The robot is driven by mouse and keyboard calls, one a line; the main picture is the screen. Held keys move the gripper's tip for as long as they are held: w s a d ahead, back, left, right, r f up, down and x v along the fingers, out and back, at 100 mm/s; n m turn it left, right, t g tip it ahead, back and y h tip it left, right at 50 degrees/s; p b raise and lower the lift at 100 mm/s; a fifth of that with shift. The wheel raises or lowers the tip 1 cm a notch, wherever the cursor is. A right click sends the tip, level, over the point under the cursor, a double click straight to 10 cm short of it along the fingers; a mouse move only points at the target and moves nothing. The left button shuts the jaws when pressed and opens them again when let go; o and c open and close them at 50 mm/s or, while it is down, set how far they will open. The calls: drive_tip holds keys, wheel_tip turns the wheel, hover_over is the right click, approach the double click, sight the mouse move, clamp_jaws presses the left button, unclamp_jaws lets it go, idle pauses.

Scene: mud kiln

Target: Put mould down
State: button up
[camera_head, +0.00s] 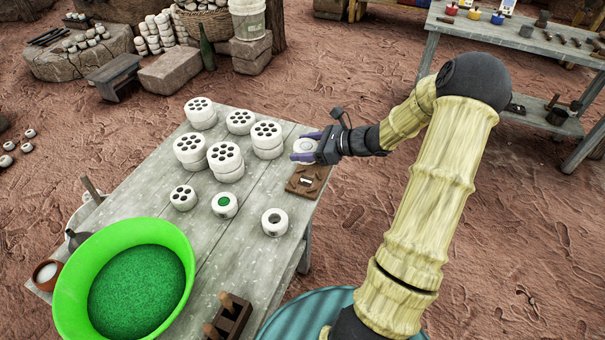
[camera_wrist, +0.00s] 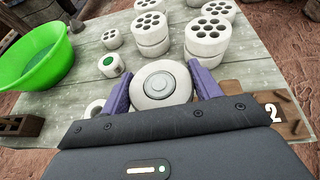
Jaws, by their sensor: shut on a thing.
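My gripper (camera_head: 303,147) has purple fingers closed on the two sides of a white round mould (camera_head: 306,145). The wrist view shows the held mould (camera_wrist: 160,82) between the fingertips (camera_wrist: 162,90), its face with a round grey centre turned to the camera. The mould is at the far right part of the grey wooden table (camera_head: 262,281). I cannot tell whether it touches the tabletop. A brown wooden board (camera_head: 296,186) with a white number lies on the table's right edge, just nearer than the gripper.
White cylinders with holes, some stacked (camera_head: 227,168), stand left of the gripper. A small cup with green content (camera_head: 224,202) and a white ring-like piece (camera_head: 274,222) stand nearer. A bright green basin (camera_head: 70,278) fills the near left. The table's middle front is clear.

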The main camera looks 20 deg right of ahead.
drive_tip(key=shift+s+a, duration=0.1)
drive_tip(key=shift+f, duration=0.1)
hover_over(305, 181)
wheel_tip(305, 181, down, 6)
drive_tip(key=shift+b, duration=0.4)
drive_tip(key=shift+f, duration=0.1)
drive_tip(key=shift+f, duration=1.75)
drive_tip(key=shift+f+b, duration=0.15)
drive_tip(key=shift+b, duration=0.2)
drive_tip(key=o, duration=1.1)
